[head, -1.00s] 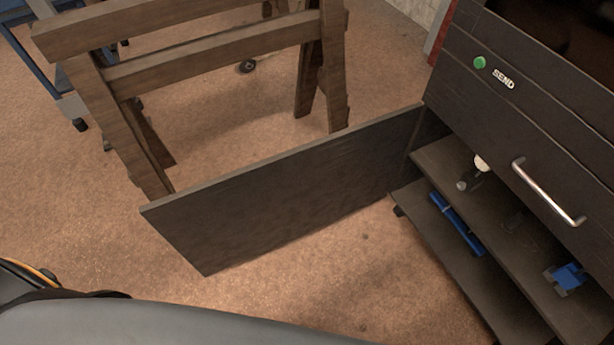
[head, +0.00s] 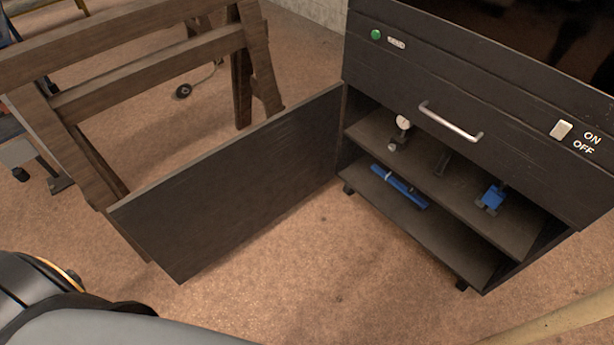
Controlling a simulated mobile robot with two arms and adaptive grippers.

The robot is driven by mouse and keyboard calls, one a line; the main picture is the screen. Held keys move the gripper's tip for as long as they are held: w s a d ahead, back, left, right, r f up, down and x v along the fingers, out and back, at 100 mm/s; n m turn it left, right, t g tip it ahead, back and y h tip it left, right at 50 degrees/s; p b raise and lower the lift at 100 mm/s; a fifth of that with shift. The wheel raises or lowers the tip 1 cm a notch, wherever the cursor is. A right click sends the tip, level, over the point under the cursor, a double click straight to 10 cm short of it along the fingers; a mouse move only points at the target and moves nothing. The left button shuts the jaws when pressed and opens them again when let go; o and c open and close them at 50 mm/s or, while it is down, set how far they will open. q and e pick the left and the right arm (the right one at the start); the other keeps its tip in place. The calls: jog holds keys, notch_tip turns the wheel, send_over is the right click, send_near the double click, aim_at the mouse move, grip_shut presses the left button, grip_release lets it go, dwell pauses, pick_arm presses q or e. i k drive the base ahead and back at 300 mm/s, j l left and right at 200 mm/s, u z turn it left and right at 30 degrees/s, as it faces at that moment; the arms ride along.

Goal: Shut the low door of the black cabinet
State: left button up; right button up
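The black cabinet (head: 480,110) stands at the right of the head view. Its low door (head: 235,180) is a dark flat panel, hinged at the cabinet's left side and swung wide open toward the left front. The low compartment is exposed, with a middle shelf (head: 440,182) and a bottom shelf (head: 440,238). A drawer front with a metal handle (head: 450,122) sits above the opening. Neither gripper is in view. Part of my own arm or body shows at the bottom left, apart from the door in the picture.
A wooden sawhorse (head: 150,55) stands behind the door, close to its far side. A blue tool (head: 400,187) lies on the bottom shelf. A dial gauge (head: 402,124) and a blue clamp-like item (head: 492,197) are on the middle shelf. The floor (head: 320,265) before the opening is clear.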

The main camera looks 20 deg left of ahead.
aim_at(187, 220)
jog(key=j+z, duration=0.5)
jog(key=k+j+z, duration=0.15)
jog(key=j+z, duration=0.3)
jog(key=k+j+z, duration=0.15)
jog(key=j+z, duration=0.15)
jog(key=z, duration=0.2)
